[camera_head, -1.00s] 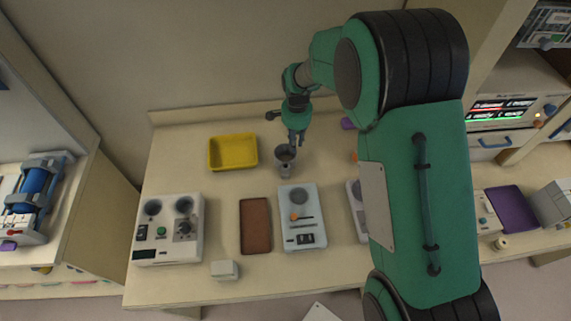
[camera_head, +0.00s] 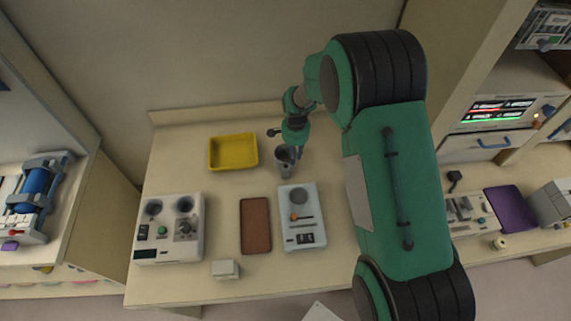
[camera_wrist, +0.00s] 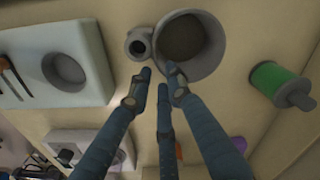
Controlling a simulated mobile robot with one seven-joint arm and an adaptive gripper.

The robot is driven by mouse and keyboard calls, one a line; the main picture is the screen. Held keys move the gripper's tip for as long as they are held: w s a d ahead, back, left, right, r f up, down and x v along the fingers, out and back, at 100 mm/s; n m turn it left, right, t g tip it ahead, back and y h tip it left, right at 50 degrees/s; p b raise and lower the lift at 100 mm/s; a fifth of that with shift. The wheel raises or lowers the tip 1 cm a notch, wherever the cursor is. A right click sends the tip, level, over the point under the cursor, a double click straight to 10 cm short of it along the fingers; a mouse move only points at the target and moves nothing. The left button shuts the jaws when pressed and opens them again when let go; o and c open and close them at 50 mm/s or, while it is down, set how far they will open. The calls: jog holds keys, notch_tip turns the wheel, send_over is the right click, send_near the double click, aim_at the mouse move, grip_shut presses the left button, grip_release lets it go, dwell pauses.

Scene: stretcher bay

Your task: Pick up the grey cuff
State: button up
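A small grey ring-shaped piece (camera_wrist: 138,44), which looks like the cuff, stands beside a larger grey cup (camera_wrist: 212,52) in the wrist view. In the head view the small piece (camera_head: 282,172) is just in front of the cup (camera_head: 283,153), on the bench. My gripper (camera_head: 300,154) is at the cup's right side in the head view. In the wrist view my gripper's blue fingers (camera_wrist: 160,78) are apart with nothing between them. Their tips lie just below the ring and the cup's rim; I cannot tell if they touch the cup.
A yellow tray (camera_head: 233,152), brown mat (camera_head: 255,226), pale plate with a round recess (camera_head: 301,232) and control box (camera_head: 168,246) share the bench. A green cylinder (camera_wrist: 272,78) lies right of the cup in the wrist view. My arm hides the bench's right side.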

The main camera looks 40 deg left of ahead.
aim_at(293, 169)
jog(key=shift+f, duration=0.15)
jog(key=shift+a+f+p, duration=0.15)
jog(key=shift+f+p, duration=0.4)
jog(key=shift+f, duration=1.95)
grip_shut()
